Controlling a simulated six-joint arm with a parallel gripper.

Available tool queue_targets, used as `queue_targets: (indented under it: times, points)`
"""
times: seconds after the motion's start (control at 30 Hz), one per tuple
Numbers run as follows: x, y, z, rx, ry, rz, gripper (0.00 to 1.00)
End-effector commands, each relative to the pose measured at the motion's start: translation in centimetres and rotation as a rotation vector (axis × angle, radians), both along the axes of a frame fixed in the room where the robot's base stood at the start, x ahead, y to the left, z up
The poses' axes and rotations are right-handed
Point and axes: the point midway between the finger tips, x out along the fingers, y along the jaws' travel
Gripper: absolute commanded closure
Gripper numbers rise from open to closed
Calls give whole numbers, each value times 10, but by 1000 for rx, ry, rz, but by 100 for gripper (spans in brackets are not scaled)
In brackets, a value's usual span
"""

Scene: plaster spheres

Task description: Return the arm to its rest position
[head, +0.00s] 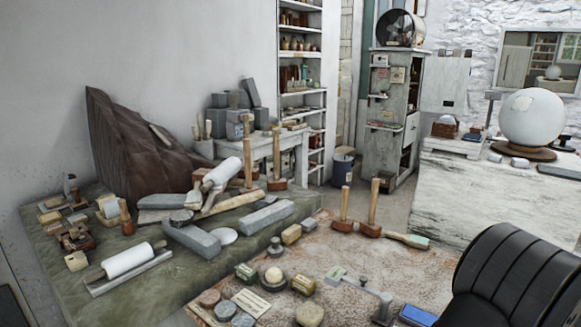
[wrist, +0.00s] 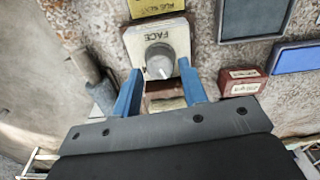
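My gripper (wrist: 160,66) shows in the wrist view, with its two blue fingers spread apart and nothing clearly held between them. The fingertips are at the lower sides of a pale block marked FACE (wrist: 133,40) with a round grey knob. I cannot tell whether they touch it. I do not make out my gripper in the head view. A large white plaster sphere (head: 531,118) rests on a brown base on the white counter at the right. A smaller pale ball (head: 273,275) sits on a dark round base on the worktop.
In the wrist view, a red-brown box (wrist: 243,82) is right of the fingers, a blue-faced panel (wrist: 297,57) farther right, and a grey cylindrical piece (wrist: 98,85) left. In the head view, mallets (head: 373,205) stand upright, and a black ribbed shape (head: 515,270) fills the lower right.

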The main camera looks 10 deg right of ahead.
Motion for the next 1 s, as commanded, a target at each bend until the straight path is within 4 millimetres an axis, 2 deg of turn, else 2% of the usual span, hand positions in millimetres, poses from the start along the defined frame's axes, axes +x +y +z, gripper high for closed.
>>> queue_targets:
  times: [0.83, 0.9, 1.0]
  points:
    - [0, 0, 168, -6, -2, 0, 61]
    - [0, 1, 144, 3, 1, 0, 61]
    - [0, 1, 124, 3, 1, 0, 61]
